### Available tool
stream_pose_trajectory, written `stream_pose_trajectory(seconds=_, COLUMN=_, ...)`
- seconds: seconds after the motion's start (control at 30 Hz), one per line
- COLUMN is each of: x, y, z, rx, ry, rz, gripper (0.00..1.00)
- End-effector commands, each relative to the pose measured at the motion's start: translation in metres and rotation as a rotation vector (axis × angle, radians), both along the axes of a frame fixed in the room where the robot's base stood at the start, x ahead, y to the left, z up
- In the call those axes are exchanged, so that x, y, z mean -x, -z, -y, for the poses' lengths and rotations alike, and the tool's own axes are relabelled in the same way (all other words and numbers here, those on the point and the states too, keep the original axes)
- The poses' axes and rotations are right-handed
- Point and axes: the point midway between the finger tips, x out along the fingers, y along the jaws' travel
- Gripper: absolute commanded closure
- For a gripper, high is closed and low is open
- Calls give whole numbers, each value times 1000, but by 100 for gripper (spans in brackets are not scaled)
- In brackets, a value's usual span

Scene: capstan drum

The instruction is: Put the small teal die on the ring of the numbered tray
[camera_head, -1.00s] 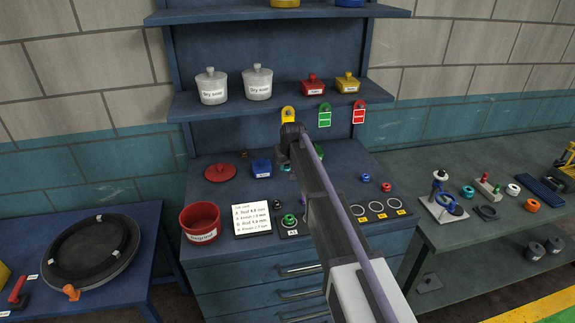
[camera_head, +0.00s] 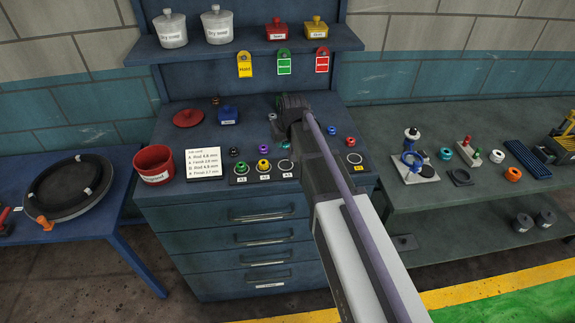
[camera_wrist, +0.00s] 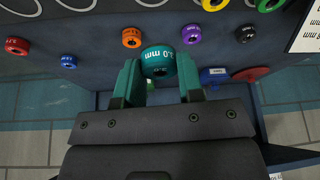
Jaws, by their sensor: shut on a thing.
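My gripper (camera_wrist: 160,75) is shut on a small teal die (camera_wrist: 159,61) with white "mm" lettering, held between its two teal fingers in the wrist view. In the head view my wrist (camera_head: 292,108) is over the back of the cabinet top, and the arm hides most of the grip. The numbered tray (camera_head: 276,178) lies at the front of the cabinet top. A green die (camera_head: 242,167) is on its first ring and a yellow die (camera_head: 264,165) on its second. The third ring (camera_head: 286,167) is bare. The held die is apart from the tray.
Purple (camera_wrist: 191,34), orange (camera_wrist: 132,37), blue (camera_wrist: 69,61), red (camera_wrist: 17,45) and black (camera_wrist: 247,33) dies stand around the held die. A red bin (camera_head: 154,168), a white card (camera_head: 203,165) and a blue box (camera_head: 228,117) are to the left. Another ring (camera_head: 355,158) shows right of my arm.

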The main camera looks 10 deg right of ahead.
Motion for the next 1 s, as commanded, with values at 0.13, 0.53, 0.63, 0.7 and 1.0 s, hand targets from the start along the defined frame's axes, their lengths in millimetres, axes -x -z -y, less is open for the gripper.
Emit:
stream_pose_trajectory(seconds=0.13, x=0, y=50, z=0, rx=0, ry=0, rz=0, gripper=92)
stream_pose_trajectory(seconds=0.53, x=0, y=92, z=0, rx=0, ry=0, rz=0, gripper=92)
stream_pose_trajectory(seconds=0.63, x=0, y=88, z=0, rx=0, ry=0, rz=0, gripper=92)
stream_pose_trajectory(seconds=0.7, x=0, y=86, z=0, rx=0, ry=0, rz=0, gripper=92)
stream_pose_trajectory(seconds=1.0, x=0, y=89, z=0, rx=0, ry=0, rz=0, gripper=56)
